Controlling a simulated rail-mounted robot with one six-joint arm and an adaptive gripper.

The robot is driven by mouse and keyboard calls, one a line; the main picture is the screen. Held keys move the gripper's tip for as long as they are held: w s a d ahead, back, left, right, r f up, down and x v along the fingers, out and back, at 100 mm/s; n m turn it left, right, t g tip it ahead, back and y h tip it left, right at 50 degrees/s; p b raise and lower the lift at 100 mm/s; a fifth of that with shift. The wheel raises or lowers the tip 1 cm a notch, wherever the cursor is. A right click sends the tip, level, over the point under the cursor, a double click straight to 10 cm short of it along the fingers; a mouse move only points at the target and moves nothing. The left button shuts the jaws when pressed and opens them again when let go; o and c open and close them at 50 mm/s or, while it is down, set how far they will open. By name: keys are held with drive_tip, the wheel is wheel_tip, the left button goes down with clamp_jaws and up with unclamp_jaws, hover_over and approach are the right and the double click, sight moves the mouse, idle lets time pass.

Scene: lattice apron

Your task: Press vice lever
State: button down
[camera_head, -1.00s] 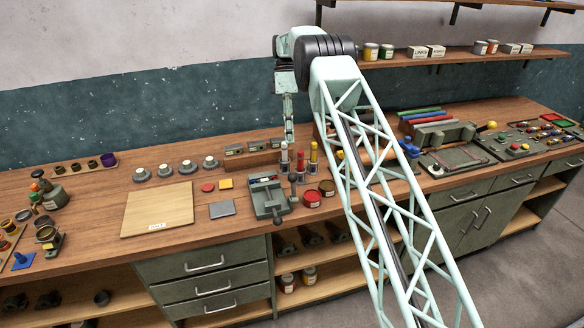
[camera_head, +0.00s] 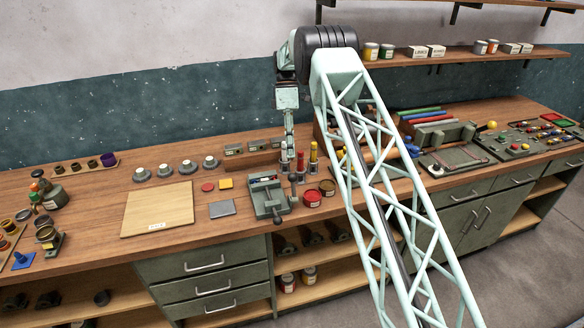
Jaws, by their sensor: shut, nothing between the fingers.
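The vice (camera_head: 266,203) is a grey-green block with its jaws toward the back, standing near the front edge of the bench. Its lever (camera_head: 293,188) is a short upright stem with a dark knob at the right side of the vice. My gripper (camera_head: 289,163) is shut and empty, pointing down from the arm. In the picture it is just above the lever knob. Whether it touches the knob, or hangs behind it, I cannot tell.
Red and yellow-handled tools (camera_head: 314,158) stand close to the right of my gripper. A wooden board (camera_head: 158,209) and a grey plate (camera_head: 222,208) lie to the left. My lattice arm hides part of the bench at right.

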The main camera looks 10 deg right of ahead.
drive_tip(key=s+f, duration=0.3)
drive_tip(key=s, duration=0.2)
drive_tip(key=shift+s+a, duration=0.4)
